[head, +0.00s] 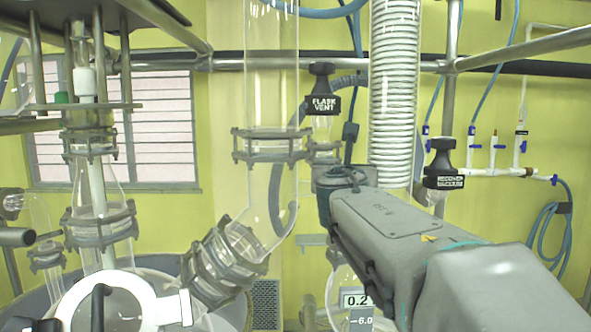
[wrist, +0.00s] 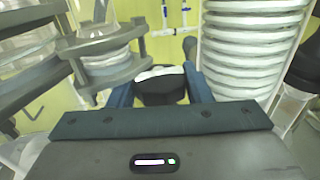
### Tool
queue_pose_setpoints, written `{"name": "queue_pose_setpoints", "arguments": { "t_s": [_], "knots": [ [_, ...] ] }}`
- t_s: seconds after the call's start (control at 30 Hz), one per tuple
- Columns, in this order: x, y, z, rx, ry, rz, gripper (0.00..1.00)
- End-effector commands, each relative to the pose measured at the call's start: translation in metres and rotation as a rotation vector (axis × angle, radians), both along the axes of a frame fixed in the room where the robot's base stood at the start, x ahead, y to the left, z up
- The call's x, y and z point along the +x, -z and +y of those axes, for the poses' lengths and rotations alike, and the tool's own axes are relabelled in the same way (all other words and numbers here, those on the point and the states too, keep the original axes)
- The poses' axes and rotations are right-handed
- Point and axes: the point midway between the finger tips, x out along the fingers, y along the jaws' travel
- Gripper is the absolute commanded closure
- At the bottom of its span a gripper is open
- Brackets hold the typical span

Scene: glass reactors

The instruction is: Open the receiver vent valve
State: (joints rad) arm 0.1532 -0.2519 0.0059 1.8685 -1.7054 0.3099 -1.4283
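My gripper (wrist: 160,88) reaches in between a clamped glass flange and a white coil. In the wrist view its two blue-grey fingers stand apart on either side of a black knob (wrist: 160,90) with a pale upper edge. I cannot tell whether they press on it, and its label cannot be read. In the head view my gripper (head: 340,180) hides what lies beyond it. A black knob labelled FLASK VENT (head: 322,103) stands above it. Another black knob (head: 443,172), with a label that seems to start RECEIVER, hangs right of the coil; its second line is blurred.
The clamped glass flange (head: 270,146) is close on the left of my gripper. The ribbed white coil (head: 394,90) stands close on the right. A round glass vessel with clamped necks (head: 100,225) is at the left. Metal rails (head: 520,50) cross above.

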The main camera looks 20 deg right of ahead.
Motion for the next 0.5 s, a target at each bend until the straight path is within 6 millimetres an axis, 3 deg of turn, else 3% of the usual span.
{"name": "queue_pose_setpoints", "arguments": {
  "t_s": [0.23,0.5],
  "knots": [
    [0.0003,0.0008,0.0005,0.0,-0.043,-0.002,0.75],
    [-0.0003,0.0008,0.001,-0.001,-0.22,-0.003,0.75]
  ]
}}
